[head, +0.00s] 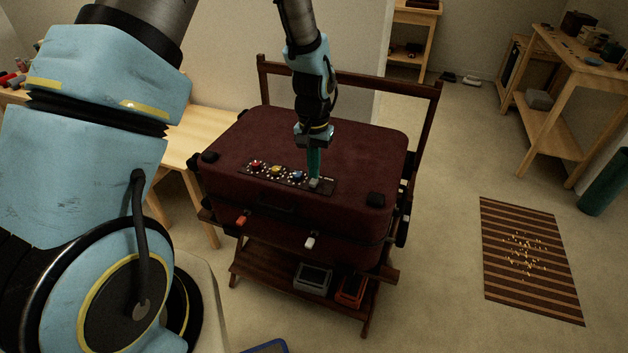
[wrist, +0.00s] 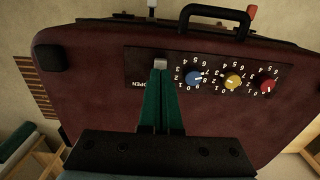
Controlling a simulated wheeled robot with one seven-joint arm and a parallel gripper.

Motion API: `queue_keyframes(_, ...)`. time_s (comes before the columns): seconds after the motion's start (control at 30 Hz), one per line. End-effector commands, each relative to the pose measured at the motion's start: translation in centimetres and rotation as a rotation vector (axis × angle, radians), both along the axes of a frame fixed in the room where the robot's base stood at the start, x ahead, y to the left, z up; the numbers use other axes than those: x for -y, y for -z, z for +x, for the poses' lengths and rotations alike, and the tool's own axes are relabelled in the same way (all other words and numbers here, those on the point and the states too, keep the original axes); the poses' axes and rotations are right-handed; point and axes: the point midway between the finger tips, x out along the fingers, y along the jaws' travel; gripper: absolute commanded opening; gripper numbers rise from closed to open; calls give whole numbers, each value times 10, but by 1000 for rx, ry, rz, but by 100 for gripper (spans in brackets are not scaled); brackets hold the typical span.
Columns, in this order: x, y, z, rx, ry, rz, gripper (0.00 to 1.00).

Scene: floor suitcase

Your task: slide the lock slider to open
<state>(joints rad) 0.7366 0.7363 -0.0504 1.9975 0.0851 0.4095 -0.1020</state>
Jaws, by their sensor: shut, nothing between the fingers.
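A dark red suitcase (head: 340,150) lies flat on a wooden stand. A black lock panel (wrist: 136,60) on its top carries a red dial (wrist: 267,86), a yellow dial (wrist: 232,81) and a blue dial (wrist: 194,77). The pale grey lock slider (wrist: 160,63) sits at the panel's end beside the word OPEN; in the head view the slider (head: 314,183) is just below my fingertips. My gripper (head: 314,176) points down with its green fingers together and empty. In the wrist view its fingertips (wrist: 160,72) meet or nearly meet the slider; contact is not clear.
A black handle (wrist: 215,14) is on the suitcase's front, with a red latch (head: 242,220) and a white latch (head: 310,243). The stand's lower shelf (head: 270,274) holds a grey box and an orange box. A striped mat (head: 500,215) lies on the floor at right.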

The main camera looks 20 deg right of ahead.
Motion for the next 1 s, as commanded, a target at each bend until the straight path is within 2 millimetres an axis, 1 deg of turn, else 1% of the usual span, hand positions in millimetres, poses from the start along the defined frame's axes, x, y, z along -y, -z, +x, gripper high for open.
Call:
queue_keyframes(0.8, 0, 12, 0, 0, 0, 0, 0)
queue_keyframes(1.0, 1, 12, -1, 0, 0, 0, 0)
